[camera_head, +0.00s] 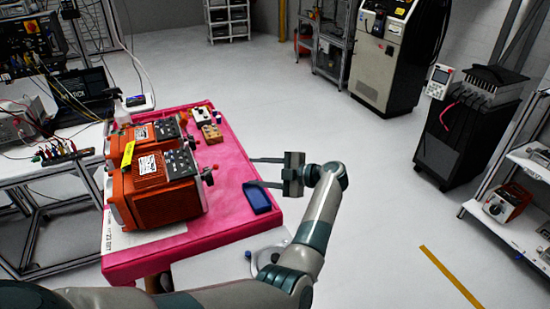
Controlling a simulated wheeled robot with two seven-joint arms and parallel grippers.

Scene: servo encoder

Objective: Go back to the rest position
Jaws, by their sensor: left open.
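My left gripper (252,172) is open and empty, its two fingers apart and pointing left over the right edge of the pink-topped table (228,160). My left arm reaches in from the lower left and bends at the wrist. Two orange servo units (165,190) with dark panels stand on the left part of the pink top, apart from the gripper. A blue tray (257,197) lies at the table's right edge, just below the gripper in the picture. My right gripper is not in view.
Small blocks (212,133) sit at the back of the pink top. A white bench (50,165) with a laptop and wiring stands at left. A black cabinet (455,135) and a shelf (520,210) stand at right. The floor between is clear.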

